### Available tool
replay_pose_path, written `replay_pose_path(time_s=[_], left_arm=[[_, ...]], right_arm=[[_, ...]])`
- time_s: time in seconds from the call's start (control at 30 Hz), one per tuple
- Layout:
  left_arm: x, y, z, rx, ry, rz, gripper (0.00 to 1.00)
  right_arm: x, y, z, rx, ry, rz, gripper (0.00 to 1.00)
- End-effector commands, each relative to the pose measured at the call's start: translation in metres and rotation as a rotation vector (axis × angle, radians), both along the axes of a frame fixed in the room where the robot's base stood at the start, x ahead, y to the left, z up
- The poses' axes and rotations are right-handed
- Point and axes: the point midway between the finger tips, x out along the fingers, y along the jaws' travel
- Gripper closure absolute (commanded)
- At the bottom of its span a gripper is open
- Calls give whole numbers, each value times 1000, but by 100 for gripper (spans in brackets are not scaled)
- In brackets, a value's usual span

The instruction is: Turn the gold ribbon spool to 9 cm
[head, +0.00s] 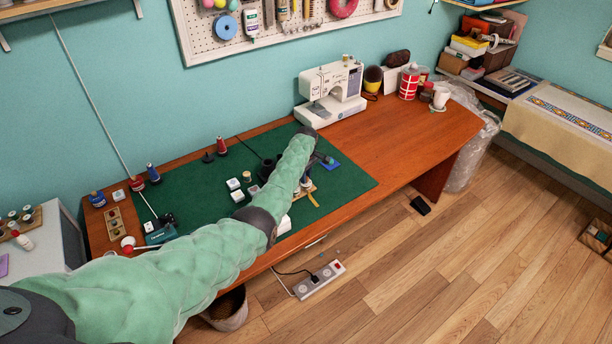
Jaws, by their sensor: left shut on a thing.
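My left arm reaches in from the lower left across the green cutting mat (352,178). My left gripper (308,180) is at the right part of the mat, low over a small wooden stand (311,190). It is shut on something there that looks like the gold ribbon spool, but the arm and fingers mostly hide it. A short gold ribbon end (314,201) shows in front of the stand, toward the table's front edge. The ribbon's length cannot be read at this size. My right gripper is not in view.
A white sewing machine (331,91) stands behind the mat. Thread spools (222,146) and white blocks (233,184) lie on the mat left of the gripper.

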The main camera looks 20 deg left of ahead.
Motion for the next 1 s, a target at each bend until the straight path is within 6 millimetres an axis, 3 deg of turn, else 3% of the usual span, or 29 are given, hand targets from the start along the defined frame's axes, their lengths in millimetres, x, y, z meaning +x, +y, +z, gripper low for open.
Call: replay_pose_path(time_s=[0.5, 1.0], left_arm=[[2, 0, 2, 0, -4, 389, 100], [2, 0, 2, 0, -4, 497, 100]], right_arm=[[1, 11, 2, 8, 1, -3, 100], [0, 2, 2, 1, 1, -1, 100]])
